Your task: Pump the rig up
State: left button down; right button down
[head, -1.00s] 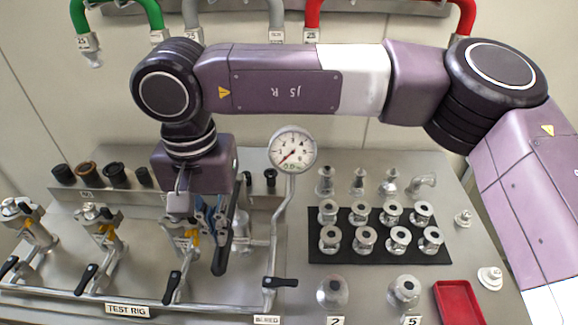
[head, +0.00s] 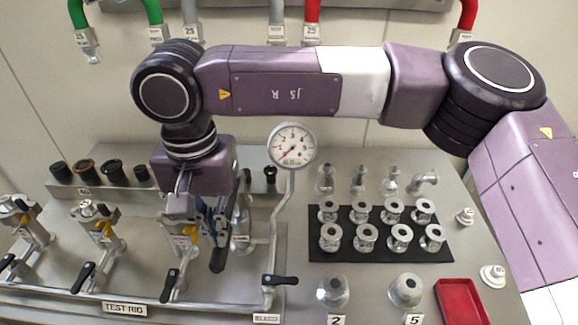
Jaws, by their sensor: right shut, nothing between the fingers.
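The test rig (head: 60,300) is a steel bench fixture with piping and several clamp fittings along its left side. Its round gauge (head: 292,146) stands on a bent pipe, with the red needle pointing to the lower left, near the low end. My right gripper (head: 216,236) points down into the rig, left of the gauge pipe. It is shut and empty. A silvery cylinder (head: 240,225) stands just right of it, partly hidden. A black lever-like part is close to the fingertips; I cannot tell whether they touch. My left gripper is out of view.
Black-handled valves (head: 280,281) line the front pipe. A black mat (head: 318,252) with several metal flanged fittings lies to the right. A red tray (head: 460,303) is at the front right. Coloured hoses (head: 312,14) hang at the back wall.

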aim_at(222, 249)
jog(key=shift+f+b, duration=2.75)
jog(key=shift+f, duration=0.65)
jog(key=shift+r+p, duration=0.65)
jog(key=shift+r, duration=0.3)
jog(key=shift+r+p, duration=1.3)
jog(key=shift+r, duration=1.2)
jog(key=shift+f, duration=0.1)
notch_tip(222, 249, down, 7)
jog(key=b, duration=0.5)
jog(key=shift+r+b, duration=0.2)
jog(key=shift+b, duration=0.1)
jog(key=shift+r+p, duration=2.1)
jog(key=shift+r, duration=1.3)
jog(key=shift+f, duration=0.1)
